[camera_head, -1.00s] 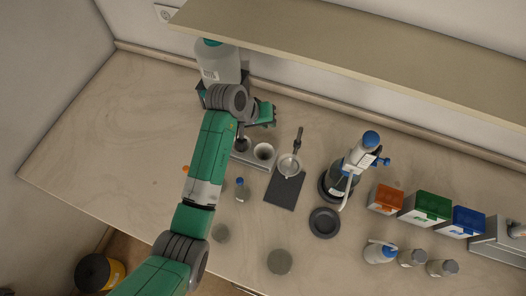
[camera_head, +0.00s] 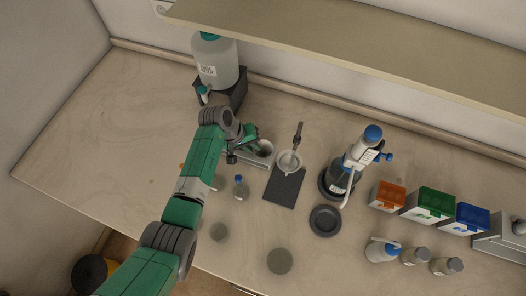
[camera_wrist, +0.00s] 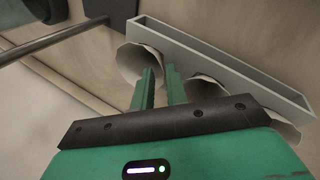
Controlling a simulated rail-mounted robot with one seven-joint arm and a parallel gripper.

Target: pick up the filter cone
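White filter cones stand in a grey slotted holder. One cone (camera_head: 263,148) shows at the holder's right end in the head view; my gripper and arm hide most of the rest. In the wrist view the grey holder (camera_wrist: 225,60) runs diagonally, with one cone (camera_wrist: 138,60) near my fingertips, a second cone (camera_wrist: 207,82) right of them and a third (camera_wrist: 283,127) partly cut off by the gripper body. My gripper (camera_wrist: 160,70) has its two green fingers apart, with a narrow gap and no cone clearly between them. In the head view my gripper (camera_head: 250,142) is over the holder.
A large bottle (camera_head: 214,62) stands on a dark stand behind. A small blue-capped bottle (camera_head: 239,188) stands in front. The table's left side is clear.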

